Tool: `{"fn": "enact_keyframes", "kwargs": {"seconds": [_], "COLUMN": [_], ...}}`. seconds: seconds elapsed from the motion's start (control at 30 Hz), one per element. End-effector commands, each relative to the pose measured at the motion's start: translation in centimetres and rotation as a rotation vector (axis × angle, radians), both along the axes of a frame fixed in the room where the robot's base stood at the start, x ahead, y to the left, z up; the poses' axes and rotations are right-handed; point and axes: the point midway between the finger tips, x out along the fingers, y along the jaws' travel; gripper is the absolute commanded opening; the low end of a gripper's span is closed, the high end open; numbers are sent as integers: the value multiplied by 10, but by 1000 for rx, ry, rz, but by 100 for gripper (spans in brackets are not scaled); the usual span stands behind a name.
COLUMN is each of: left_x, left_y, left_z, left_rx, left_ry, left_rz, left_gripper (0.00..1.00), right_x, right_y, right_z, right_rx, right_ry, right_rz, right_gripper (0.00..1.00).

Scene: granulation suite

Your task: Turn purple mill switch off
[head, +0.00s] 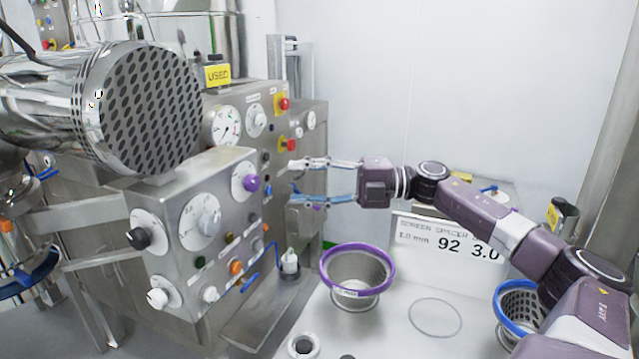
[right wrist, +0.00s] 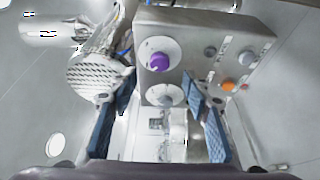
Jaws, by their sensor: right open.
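The purple mill switch (head: 251,183) is a round knob on a pale disc, at the upper right of the steel control box's front panel. In the right wrist view the purple knob (right wrist: 158,62) shows beyond and between my fingertips. My right gripper (head: 296,181) is open and empty, its two blue-padded fingers pointing left toward the panel. It is a little to the right of the knob and apart from it. In the right wrist view both fingers of the gripper (right wrist: 159,82) are spread wide. The knob's exact pointer direction is too small to read. My left gripper is not in view.
The panel also carries a large grey dial (head: 200,222), a black knob (head: 138,238), a white knob (head: 157,298) and an orange button (head: 236,267). A perforated steel drum (head: 140,110) overhangs it. A purple-rimmed screen (head: 326,277) and a blue-rimmed one (head: 502,318) stand below.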

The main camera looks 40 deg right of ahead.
Motion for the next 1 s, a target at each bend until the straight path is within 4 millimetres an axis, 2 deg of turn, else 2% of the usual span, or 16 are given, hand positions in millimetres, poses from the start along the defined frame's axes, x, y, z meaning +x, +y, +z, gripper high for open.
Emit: {"fn": "enact_keyframes", "kwargs": {"seconds": [0.13,0.33,1.0], "left_x": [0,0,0], "left_y": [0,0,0], "left_z": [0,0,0], "left_rx": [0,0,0], "left_ry": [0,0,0], "left_rz": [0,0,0], "left_gripper": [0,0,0], "right_x": [-11,-21,-22], "right_y": [-13,-21,-23], "right_z": [0,0,0], "right_rx": [2,1,-1], "right_ry": [-1,1,1], "right_rz": [-2,0,-1], "right_gripper": [45,45,45]}}
